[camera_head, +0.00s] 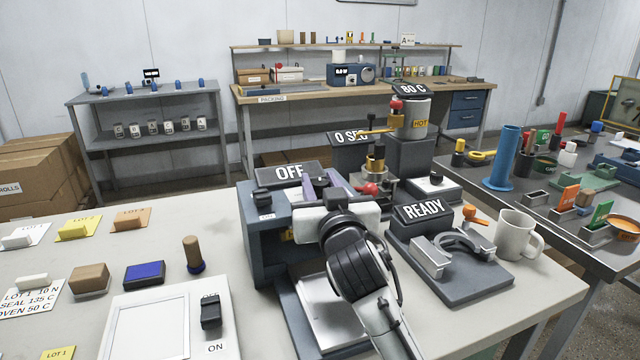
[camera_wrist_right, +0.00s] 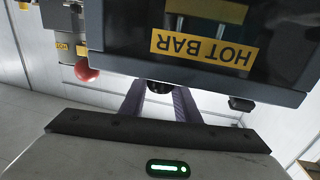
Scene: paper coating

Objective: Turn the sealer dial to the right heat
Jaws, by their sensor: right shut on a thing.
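The sealer (camera_head: 262,235) is a dark blue box on the near table, with a display (camera_head: 290,172) reading OFF on top. In the right wrist view its front carries a yellow HOT BAR label (camera_wrist_right: 205,46), seen upside down. The black dial (camera_wrist_right: 160,87) shows between the fingers in that view. My right gripper (camera_head: 318,185) reaches over the sealer, and its purple-grey fingers (camera_wrist_right: 160,100) are shut on the dial. The dial's markings are hidden. The lot card (camera_head: 32,298) at left reads LOT 1, 10 N, SEAL 135 C, OVEN 50 C. My left gripper is not in view.
A fixture with a READY display (camera_head: 422,210) and a white mug (camera_head: 515,235) stand right of my arm. Behind are a 0 SEC display (camera_head: 350,137) and a heater (camera_head: 412,115) reading 80 C. A switch panel (camera_head: 150,325) lies at front left.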

